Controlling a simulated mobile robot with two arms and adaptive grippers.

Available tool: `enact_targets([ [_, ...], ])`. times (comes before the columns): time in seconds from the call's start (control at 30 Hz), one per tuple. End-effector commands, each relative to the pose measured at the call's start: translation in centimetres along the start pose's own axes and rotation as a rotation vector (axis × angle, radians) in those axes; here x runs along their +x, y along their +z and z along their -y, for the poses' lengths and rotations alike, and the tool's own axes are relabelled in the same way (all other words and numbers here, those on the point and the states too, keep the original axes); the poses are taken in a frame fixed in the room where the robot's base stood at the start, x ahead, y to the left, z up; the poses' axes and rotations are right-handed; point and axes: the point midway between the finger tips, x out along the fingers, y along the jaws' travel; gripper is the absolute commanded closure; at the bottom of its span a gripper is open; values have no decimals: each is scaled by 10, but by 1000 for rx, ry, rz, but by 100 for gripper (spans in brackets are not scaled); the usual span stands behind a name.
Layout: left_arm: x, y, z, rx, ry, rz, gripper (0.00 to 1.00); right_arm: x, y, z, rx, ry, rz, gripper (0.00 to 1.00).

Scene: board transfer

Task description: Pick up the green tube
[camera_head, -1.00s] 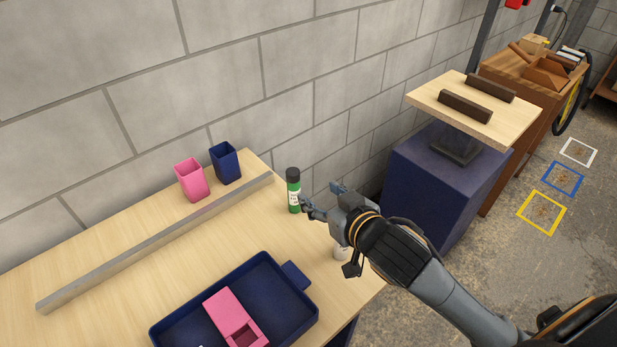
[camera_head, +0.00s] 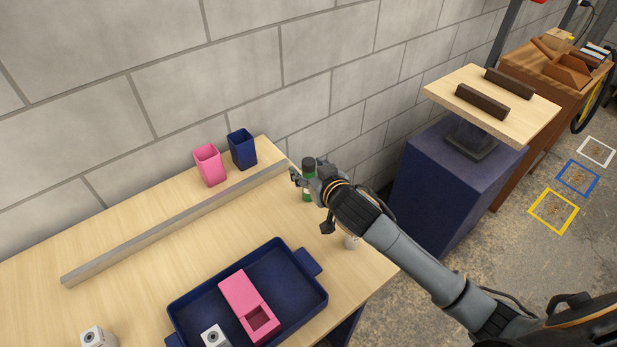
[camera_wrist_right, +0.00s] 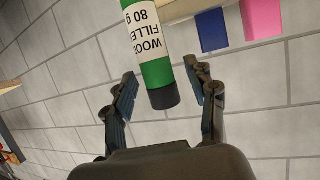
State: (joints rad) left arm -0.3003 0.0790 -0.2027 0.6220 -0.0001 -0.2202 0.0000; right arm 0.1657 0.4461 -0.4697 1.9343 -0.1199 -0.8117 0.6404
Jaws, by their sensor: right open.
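The green tube (camera_head: 307,193) with a dark cap stands upright on the wooden table near its back right edge. In the right wrist view the green tube (camera_wrist_right: 152,58) shows its white label and black cap, with the cap end between the two fingers. My right gripper (camera_head: 306,176) is at the tube and partly hides it in the head view. In the wrist view the right gripper (camera_wrist_right: 161,90) is open, with a gap visible between each finger and the tube. My left gripper is not in view.
A pink cup (camera_head: 209,165) and a blue cup (camera_head: 242,149) stand at the back behind a long grey bar (camera_head: 180,222). A blue tray (camera_head: 295,262) holds a pink box (camera_head: 243,297). The wall is close behind.

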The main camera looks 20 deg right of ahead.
Motion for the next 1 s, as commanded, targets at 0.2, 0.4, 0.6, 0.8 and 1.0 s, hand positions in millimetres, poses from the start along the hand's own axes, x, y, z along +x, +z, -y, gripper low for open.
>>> enact_targets([
  [0.2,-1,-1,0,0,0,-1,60,5,1,0,0,0,0,43],
  [0.4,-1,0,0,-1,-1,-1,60,5,1,0,0,0,0,66],
  [0.6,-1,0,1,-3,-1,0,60,4,1,0,0,0,1,100],
  [0.8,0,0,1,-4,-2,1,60,4,0,0,0,0,0,100],
  [1.0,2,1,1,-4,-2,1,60,2,-7,0,1,-1,-3,100],
])
